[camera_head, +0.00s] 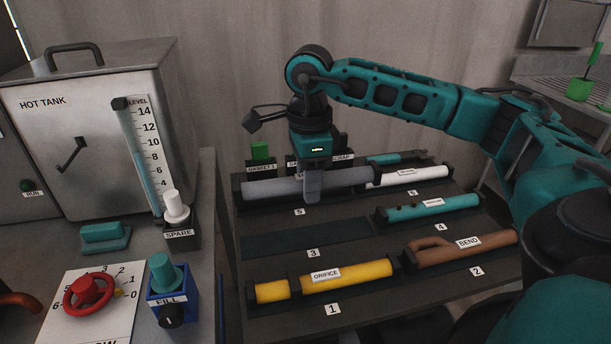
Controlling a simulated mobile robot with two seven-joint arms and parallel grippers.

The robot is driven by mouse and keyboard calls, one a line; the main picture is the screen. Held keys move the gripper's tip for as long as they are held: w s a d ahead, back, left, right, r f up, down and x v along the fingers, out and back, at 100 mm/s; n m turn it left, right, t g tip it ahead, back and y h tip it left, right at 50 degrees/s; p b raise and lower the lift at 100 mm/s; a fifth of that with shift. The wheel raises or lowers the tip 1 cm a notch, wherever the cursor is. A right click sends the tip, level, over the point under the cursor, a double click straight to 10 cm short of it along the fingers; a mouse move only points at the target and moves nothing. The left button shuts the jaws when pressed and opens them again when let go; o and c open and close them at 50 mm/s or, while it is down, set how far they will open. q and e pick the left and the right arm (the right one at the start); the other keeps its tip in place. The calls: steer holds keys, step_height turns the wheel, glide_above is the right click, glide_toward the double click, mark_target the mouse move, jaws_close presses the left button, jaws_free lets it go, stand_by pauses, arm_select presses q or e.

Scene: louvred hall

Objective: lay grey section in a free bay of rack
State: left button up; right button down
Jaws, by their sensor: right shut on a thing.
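The grey section (268,187) is a long grey cylinder at the back left of the dark rack (365,283), at bay 5. My right gripper (313,190) comes down from above and is shut on the grey section near its middle, hiding part of it. The section lies level along the bay; I cannot tell whether it rests fully on the bay's supports. Bay 3 (280,240) is empty. My left gripper is not in view.
A yellow ORIFICE piece (362,274) lies in bay 1, a brown BEND piece (450,254) in bay 2, a teal piece (460,203) in bay 4 and a white piece (425,174) in bay 6. Small labelled blocks stand behind. The HOT TANK (80,130) is left.

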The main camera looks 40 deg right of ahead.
step_height(320, 180, down, 6)
steer(key=b, duration=0.4)
steer(key=shift+f+b, duration=0.3)
steer(key=shift+f, duration=0.25)
steer(key=shift+f+b, duration=0.2)
steer(key=shift+b, duration=0.15)
steer(key=shift+f, duration=0.2)
steer(key=shift+r, duration=0.2)
steer(key=shift+f, duration=0.1)
